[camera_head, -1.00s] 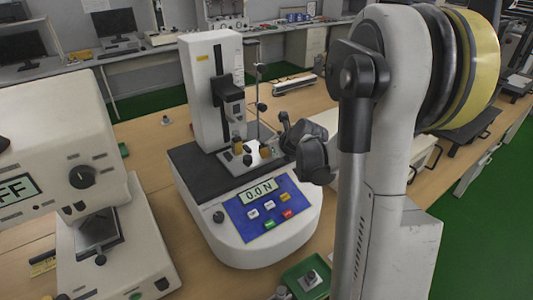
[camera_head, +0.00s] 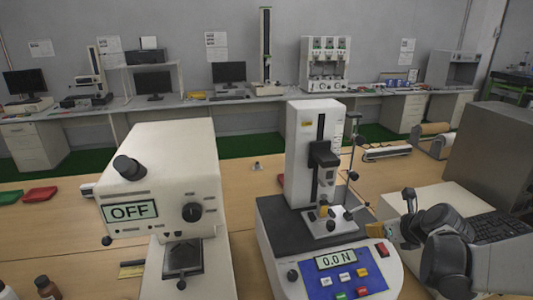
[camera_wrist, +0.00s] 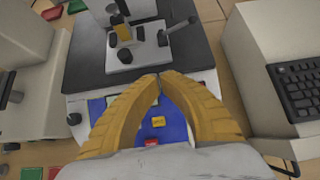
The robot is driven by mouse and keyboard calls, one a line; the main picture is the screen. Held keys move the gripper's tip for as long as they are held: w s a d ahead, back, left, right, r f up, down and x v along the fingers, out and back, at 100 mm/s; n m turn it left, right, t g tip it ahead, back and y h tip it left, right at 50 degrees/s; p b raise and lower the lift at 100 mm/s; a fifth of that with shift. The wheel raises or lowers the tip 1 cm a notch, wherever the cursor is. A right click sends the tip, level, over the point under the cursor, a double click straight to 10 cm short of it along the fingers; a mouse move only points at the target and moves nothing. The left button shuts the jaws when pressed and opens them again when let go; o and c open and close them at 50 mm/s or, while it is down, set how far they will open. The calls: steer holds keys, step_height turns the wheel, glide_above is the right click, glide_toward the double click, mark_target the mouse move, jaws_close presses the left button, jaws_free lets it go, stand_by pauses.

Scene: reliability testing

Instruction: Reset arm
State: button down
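My gripper (camera_wrist: 159,76) shows its two yellow fingers in the wrist view, tips together with nothing between them. The fingers are above the blue panel of the force tester (camera_wrist: 112,105). In the head view my arm enters at the lower right, and my gripper (camera_head: 378,230) is partly hidden by my wrist. The force tester (camera_head: 310,232) has a white column, a dark plate and a display reading 0.0 N. My gripper is at its right side in the head view; I cannot tell the height between them.
A white instrument (camera_head: 160,180) with a display reading OFF stands at the left. A grey box-shaped machine (camera_head: 495,160) with a keyboard (camera_head: 490,225) stands at the right. Red (camera_head: 40,194) and green trays lie at the far left. The tabletop behind the instruments is mostly clear.

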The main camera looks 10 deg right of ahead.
steer(key=s+a+r+n+g, duration=0.1)
steer(key=s+a+r+n, duration=0.1)
steer(key=a+n, duration=0.55)
steer(key=s+a+r+n+g, duration=0.1)
steer(key=s+a+n, duration=0.2)
steer(key=a+n, duration=0.45)
steer(key=s+a+n+b, duration=0.1)
steer(key=s+a+n, duration=0.8)
steer(key=n, duration=1.1)
steer(key=shift+s+r+n, duration=0.25)
steer(key=shift+s+n, duration=0.05)
steer(key=shift+s, duration=0.25)
steer(key=shift+a, duration=0.1)
